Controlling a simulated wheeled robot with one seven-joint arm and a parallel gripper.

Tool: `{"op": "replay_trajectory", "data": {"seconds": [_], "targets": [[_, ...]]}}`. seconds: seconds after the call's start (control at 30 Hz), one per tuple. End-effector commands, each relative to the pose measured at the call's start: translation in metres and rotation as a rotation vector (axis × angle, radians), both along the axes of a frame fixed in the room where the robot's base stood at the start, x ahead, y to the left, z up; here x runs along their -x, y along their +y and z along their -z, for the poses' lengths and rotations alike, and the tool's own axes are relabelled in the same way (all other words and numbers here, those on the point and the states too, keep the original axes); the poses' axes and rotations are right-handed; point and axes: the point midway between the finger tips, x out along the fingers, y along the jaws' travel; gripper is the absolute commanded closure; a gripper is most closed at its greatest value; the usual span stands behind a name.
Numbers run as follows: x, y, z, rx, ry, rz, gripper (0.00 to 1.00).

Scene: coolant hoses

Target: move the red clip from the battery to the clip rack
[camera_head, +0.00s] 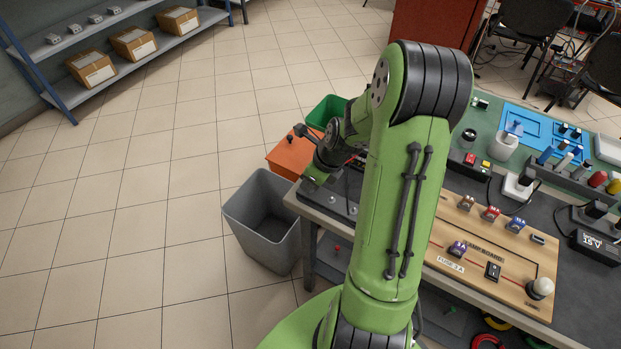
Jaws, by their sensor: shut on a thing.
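My green arm rises across the middle of the view and bends back down behind itself. Its wrist end shows over the left end of the workbench, partly covered by my upper arm. I cannot make out the fingertips or anything between them. I cannot make out the red clip, the battery or the clip rack with certainty; part of the bench is hidden behind my arm.
The workbench (440,284) carries a wooden fuse board (455,225), a black labelled box (590,246) and a blue tray (540,125). A grey bin (262,222) and an orange box (290,158) stand left of it. Open tiled floor lies further left.

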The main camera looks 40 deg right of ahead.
Motion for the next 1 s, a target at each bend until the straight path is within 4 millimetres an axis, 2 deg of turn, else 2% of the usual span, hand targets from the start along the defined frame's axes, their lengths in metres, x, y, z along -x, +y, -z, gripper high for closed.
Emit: {"op": "replay_trajectory", "data": {"seconds": [0.73, 0.77, 0.93, 1.0], "targets": [[0.0002, 0.0006, 0.0062, -0.001, 0.0, 0.0, 1.0], [0.0001, 0.0005, 0.0062, -0.001, 0.0, 0.0, 0.77], [0.0001, 0.0005, 0.0061, 0.0, 0.0, 0.0, 0.5], [0.0001, 0.0004, 0.0061, 0.0, 0.0, 0.0, 0.5]]}}
